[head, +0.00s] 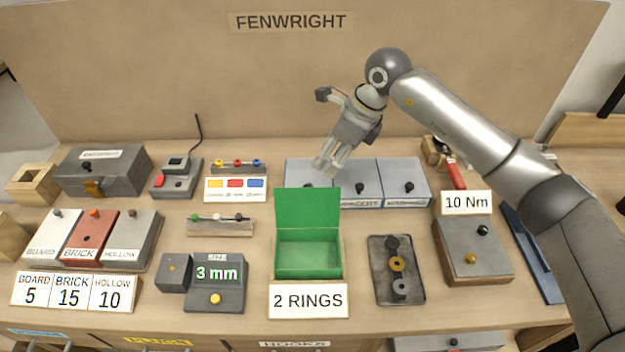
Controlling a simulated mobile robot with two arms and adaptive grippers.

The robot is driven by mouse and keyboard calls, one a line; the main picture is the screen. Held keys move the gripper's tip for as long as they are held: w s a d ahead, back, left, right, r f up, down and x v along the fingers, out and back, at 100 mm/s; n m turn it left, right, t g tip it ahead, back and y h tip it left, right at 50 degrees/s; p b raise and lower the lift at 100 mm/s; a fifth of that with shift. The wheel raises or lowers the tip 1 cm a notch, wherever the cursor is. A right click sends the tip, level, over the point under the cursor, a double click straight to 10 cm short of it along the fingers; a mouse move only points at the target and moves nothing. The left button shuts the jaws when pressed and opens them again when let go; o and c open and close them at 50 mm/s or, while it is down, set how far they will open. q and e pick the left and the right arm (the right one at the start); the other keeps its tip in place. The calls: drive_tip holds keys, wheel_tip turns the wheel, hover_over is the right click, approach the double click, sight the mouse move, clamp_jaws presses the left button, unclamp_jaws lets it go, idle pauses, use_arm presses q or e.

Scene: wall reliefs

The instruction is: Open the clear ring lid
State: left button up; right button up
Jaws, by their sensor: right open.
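Three grey boxes with flat lids and black knobs stand in a row at the back. The left lid (296,172) lies flat and looks closed; my right gripper partly hides it and its label. The middle lid (361,170) and right lid (403,172) also look closed; their labels are too small to read surely. I cannot tell which lid is the clear ring one. My right gripper (324,170) is open, fingers pointing down over the left box, near its knob (308,185). Whether it touches is unclear. My left gripper is out of view.
A green box (308,262) with its green flap raised stands in front, behind a "2 RINGS" card (308,300). A dark tray (412,295) with rings lies right of it. A torque block (485,262) stands farther right. Bare table lies between stations.

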drive_tip(key=p, duration=0.3)
hover_over(312, 182)
drive_tip(key=s, duration=0.4)
drive_tip(key=f, duration=0.8)
drive_tip(key=shift+d+f, duration=0.2)
drive_tip(key=shift+f, duration=0.15)
drive_tip(key=shift+a+f, duration=0.15)
drive_tip(key=shift+f, duration=0.4)
clamp_jaws()
